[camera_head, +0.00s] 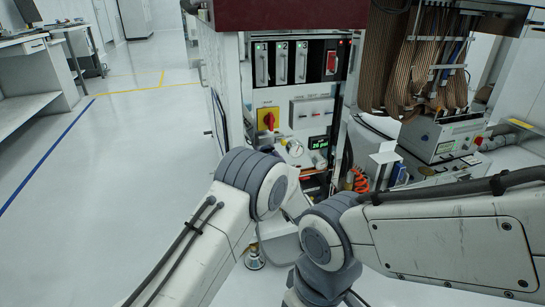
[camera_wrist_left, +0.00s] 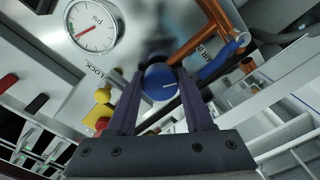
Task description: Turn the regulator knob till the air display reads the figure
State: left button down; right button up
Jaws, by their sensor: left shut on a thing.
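The blue regulator knob (camera_wrist_left: 162,84) with a white line on its face sits between the two dark fingers of my left gripper (camera_wrist_left: 160,76), which is shut on it in the left wrist view. In the head view the knob and left gripper are hidden behind my left arm. The air display (camera_head: 318,142) shows green digits too small to read. A round dial gauge with a red needle (camera_wrist_left: 90,26) is on the panel beside the knob. My right gripper is not in view; only its arm shows.
A red and yellow rotary switch (camera_head: 268,119) and a white gauge (camera_head: 295,149) are on the panel left of the display. In the wrist view an orange pipe (camera_wrist_left: 192,42) and a blue lever (camera_wrist_left: 220,62) are close to the fingers. Brown cable bundles (camera_head: 408,50) hang at right.

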pick_arm(q)
jog(key=shift+m+p, duration=0.3)
jog(key=shift+m, duration=0.2)
jog(key=shift+f, duration=0.1)
jog(key=shift+c, duration=1.5)
grip_release()
jog(key=shift+a+f, duration=0.1)
